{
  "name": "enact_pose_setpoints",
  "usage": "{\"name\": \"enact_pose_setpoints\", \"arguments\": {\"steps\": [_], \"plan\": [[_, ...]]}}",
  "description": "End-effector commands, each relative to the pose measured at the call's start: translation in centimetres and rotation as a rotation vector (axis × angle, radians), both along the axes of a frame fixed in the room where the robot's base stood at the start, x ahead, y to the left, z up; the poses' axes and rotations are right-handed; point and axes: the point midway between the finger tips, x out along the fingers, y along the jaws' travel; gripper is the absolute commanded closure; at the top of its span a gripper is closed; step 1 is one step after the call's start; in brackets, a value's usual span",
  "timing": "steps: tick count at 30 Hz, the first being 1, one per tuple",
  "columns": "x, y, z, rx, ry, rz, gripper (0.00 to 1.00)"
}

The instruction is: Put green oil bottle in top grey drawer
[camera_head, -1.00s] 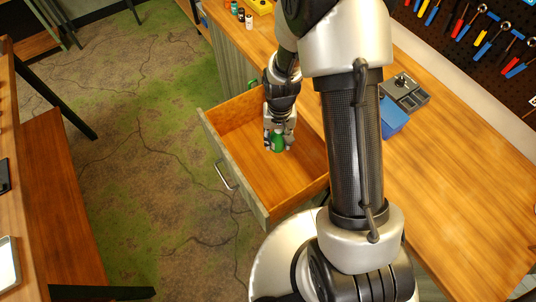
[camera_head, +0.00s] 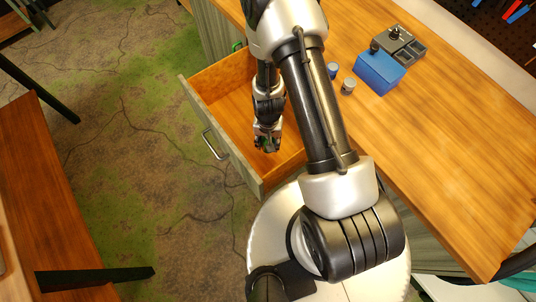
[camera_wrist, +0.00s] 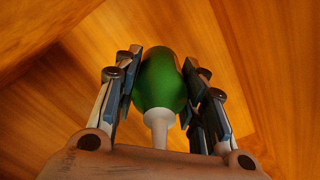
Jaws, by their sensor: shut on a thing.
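The grey drawer (camera_head: 222,144) is pulled open from the workbench, with a wooden inside and a metal handle on its front. My gripper (camera_head: 267,147) is inside the drawer's opening in the head view. In the wrist view my gripper (camera_wrist: 160,95) is shut on the green oil bottle (camera_wrist: 160,78), with one finger on each side of it. The bottle's white nozzle points toward the camera. Wooden drawer surfaces surround the bottle in the wrist view. I cannot tell whether the bottle touches the drawer floor. In the head view my gripper mostly hides the bottle.
The workbench (camera_head: 450,150) carries a blue box (camera_head: 379,72), a grey tray (camera_head: 400,45) and two small cans (camera_head: 348,86) to the right of my arm. A wooden bench (camera_head: 45,190) stands at the left. The floor between is clear.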

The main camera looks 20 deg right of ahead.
Motion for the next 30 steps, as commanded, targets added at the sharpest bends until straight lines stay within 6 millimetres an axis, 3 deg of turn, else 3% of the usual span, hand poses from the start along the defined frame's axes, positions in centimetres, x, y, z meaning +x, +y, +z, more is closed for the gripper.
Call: {"name": "enact_pose_setpoints", "arguments": {"steps": [1, 6, 14, 24, 30], "plan": [[0.0, 0.0, -1.6, 0.000, 0.000, 0.000, 0.89], [0.0, 0.0, -3.6, 0.000, 0.000, 0.000, 0.89], [0.0, 0.0, -4.4, 0.000, 0.000, 0.000, 0.89], [0.0, 0.0, -8.3, 0.000, 0.000, 0.001, 0.89], [0.0, 0.0, -8.1, 0.000, -0.001, 0.001, 0.89]]}}
